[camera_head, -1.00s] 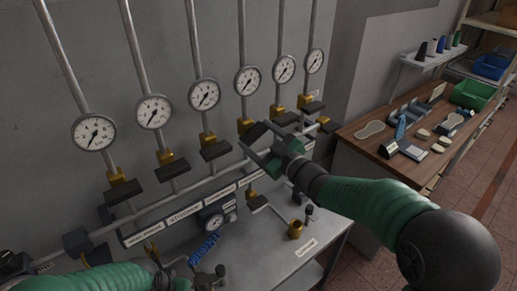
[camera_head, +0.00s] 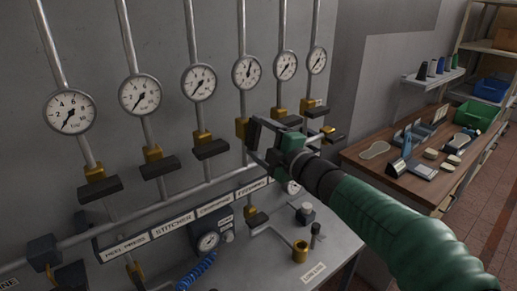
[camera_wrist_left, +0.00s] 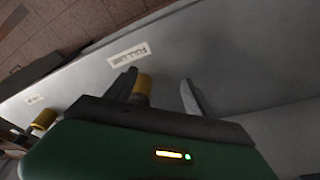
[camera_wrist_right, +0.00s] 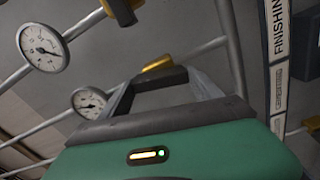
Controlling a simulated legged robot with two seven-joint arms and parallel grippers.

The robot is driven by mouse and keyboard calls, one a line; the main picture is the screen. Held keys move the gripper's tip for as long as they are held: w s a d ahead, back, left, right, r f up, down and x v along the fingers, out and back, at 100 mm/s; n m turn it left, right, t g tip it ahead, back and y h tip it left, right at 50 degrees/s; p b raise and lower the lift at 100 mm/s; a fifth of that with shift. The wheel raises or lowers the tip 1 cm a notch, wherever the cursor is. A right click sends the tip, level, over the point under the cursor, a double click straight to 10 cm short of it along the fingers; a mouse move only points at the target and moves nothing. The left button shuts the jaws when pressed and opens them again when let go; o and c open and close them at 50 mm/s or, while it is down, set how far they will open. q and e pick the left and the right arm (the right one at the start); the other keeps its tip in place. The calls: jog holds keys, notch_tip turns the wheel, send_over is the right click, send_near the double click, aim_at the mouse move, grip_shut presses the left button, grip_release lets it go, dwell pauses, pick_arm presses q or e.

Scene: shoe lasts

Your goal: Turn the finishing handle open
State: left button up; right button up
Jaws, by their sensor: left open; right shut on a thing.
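The finishing valve is the fourth on the pipe row in the head view, with a brass body (camera_head: 241,128) and a dark handle (camera_head: 254,134). Its handle stands nearly along the pipe, while the neighbouring handles stick out sideways. My right gripper (camera_head: 262,143) is shut on this handle and partly hides it. In the right wrist view, the dark handle (camera_wrist_right: 160,79) lies between the fingers, with brass (camera_wrist_right: 158,63) behind. The finishing label (camera_wrist_right: 278,30) is at upper right there. My left gripper (camera_wrist_left: 157,92) is open and empty, over the grey bench; it is outside the head view.
Other dark valve handles (camera_head: 211,150) flank the finishing valve. The gauge above it (camera_head: 247,72) has its needle near upright. A wooden table (camera_head: 385,178) with tools is at right.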

pick_arm(q)
jog(key=shift+s+b+x, duration=0.15)
jog(key=shift+b+x, duration=0.35)
jog(key=shift+x, duration=0.15)
jog(key=shift+s+b+x, duration=0.15)
jog(key=shift+b+x, duration=0.3)
jog(key=shift+x, duration=0.15)
pick_arm(e)
jog(key=shift+a+f+n, duration=0.1)
jog(key=shift+f+n, duration=0.05)
jog(key=shift+n, duration=0.5)
jog(key=shift+a+f+n, duration=0.1)
jog(key=shift+f+n, duration=0.05)
jog(key=shift+n, duration=0.5)
pick_arm(q)
jog(key=shift+f, duration=0.15)
pick_arm(e)
jog(key=o, duration=0.9)
jog(key=shift+f, duration=0.1)
pick_arm(q)
jog(key=shift+s, duration=0.1)
pick_arm(e)
jog(key=o, duration=0.5)
jog(key=shift+s+d, duration=0.1)
jog(key=shift+s, duration=0.05)
jog(key=shift+r, duration=0.25)
